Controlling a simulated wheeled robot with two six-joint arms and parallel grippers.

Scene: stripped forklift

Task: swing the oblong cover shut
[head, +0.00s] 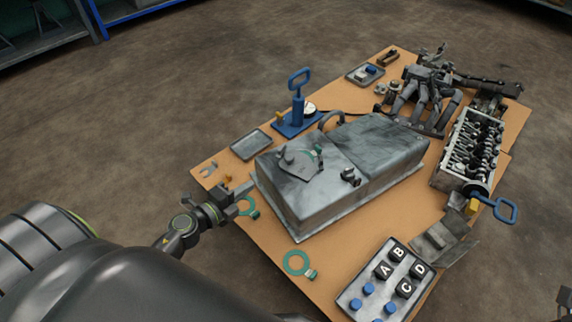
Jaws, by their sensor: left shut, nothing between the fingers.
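A large grey metal tank (310,205) with a box-like body lies on the brown board. On its top near the left end sits a flat grey plate (303,168) with a knob and a green ring; I cannot tell for sure whether this is the oblong cover, or how far it stands open. My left gripper (243,192) is shut and empty, just left of the tank's near left end, apart from the plate. A dark part cut off at the lower right edge may be my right gripper (565,298); its jaws cannot be made out.
A blue-handled pump (297,105) and an empty grey tray (251,144) stand behind the tank. A cylinder head (469,145) and grey manifold pipes (426,95) lie to the right. A tray with lettered blocks (354,290) and a green ring (296,263) are in front.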

